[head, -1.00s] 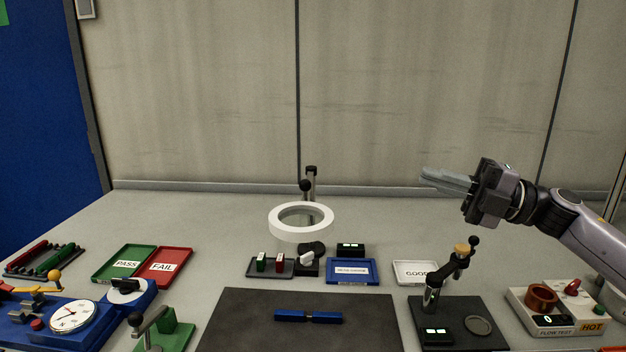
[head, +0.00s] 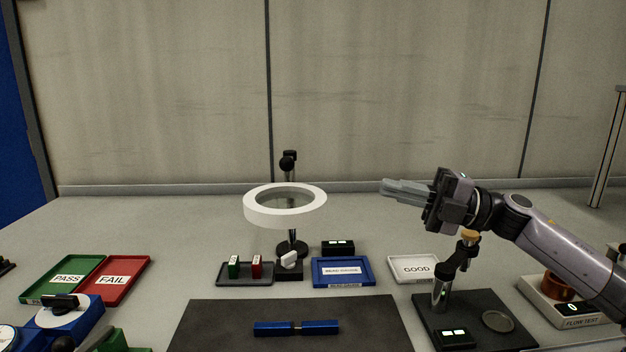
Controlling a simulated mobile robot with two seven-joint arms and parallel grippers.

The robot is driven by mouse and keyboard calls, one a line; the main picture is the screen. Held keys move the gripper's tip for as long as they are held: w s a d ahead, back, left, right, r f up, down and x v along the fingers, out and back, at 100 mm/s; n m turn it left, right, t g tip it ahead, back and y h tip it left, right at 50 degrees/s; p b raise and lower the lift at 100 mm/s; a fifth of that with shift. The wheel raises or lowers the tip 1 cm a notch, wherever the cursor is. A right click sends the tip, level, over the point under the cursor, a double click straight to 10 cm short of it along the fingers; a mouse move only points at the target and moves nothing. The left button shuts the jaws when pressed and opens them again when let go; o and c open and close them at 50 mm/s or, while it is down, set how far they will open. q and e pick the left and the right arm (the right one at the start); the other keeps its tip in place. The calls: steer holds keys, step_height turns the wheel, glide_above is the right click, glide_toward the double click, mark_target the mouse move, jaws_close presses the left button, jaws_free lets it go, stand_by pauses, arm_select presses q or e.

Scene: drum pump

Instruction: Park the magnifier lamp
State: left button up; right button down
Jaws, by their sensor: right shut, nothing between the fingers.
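The magnifier lamp (head: 285,207) has a white ring head on a dark jointed stand. The ring hangs level above the bench, over the back of the small block tray. A clear gap lies between the fingertips and the ring. My left gripper is out of view.
A dark mat (head: 224,324) with a blue two-part bar (head: 296,328) lies in front. Green and red trays (head: 113,294) lie left. The bench behind them is free.

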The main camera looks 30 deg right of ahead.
mark_target(287, 168)
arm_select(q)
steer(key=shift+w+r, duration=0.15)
arm_select(e)
steer(key=shift+w+r, duration=0.1)
